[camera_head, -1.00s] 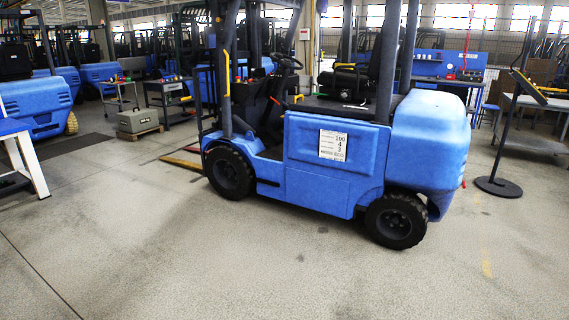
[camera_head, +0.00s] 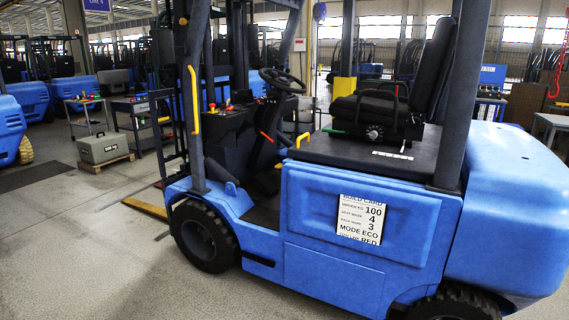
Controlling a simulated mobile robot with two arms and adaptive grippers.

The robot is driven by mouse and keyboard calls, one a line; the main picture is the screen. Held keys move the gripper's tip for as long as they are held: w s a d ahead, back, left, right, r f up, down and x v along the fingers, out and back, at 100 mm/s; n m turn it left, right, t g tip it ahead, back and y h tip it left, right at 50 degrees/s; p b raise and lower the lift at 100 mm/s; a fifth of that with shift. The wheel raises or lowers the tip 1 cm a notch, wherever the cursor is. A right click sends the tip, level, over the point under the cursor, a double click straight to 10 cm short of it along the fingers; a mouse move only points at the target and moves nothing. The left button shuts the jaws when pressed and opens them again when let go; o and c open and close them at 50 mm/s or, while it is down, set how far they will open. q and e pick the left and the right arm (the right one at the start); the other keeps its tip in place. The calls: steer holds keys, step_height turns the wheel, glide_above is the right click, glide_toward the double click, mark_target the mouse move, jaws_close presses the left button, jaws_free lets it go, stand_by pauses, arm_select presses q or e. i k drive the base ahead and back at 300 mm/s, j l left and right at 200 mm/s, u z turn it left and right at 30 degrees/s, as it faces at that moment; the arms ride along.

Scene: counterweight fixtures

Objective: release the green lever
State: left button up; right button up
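A small green lever (camera_head: 333,131) sticks out low at the front left of the black seat (camera_head: 385,105) of a blue forklift (camera_head: 330,225). It lies roughly flat, pointing left, over the dark seat deck. An orange-red lever (camera_head: 267,137) stands by the steering column, below the steering wheel (camera_head: 282,80). A yellow grab handle (camera_head: 302,138) is between the two. Neither of my grippers is in view.
A white build card (camera_head: 360,220) on the forklift's side reads 100, 4, 3, MODE ECO and RED. A grey weight (camera_head: 104,148) sits on a wooden pallet (camera_head: 105,163) at the left. Carts stand behind it. The floor at the lower left is clear.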

mark_target(347, 130)
steer(key=i+z, duration=0.15)
steer(key=i, duration=0.25)
steer(key=i+j+z, duration=0.15)
steer(key=i, duration=0.25)
steer(key=i+j+z, duration=0.15)
steer(key=i, duration=0.25)
steer(key=i+u, duration=0.2)
steer(key=i, duration=0.4)
steer(key=i+l+u, duration=0.2)
steer(key=i, duration=0.35)
steer(key=i+l+u, duration=0.2)
steer(key=i, duration=0.4)
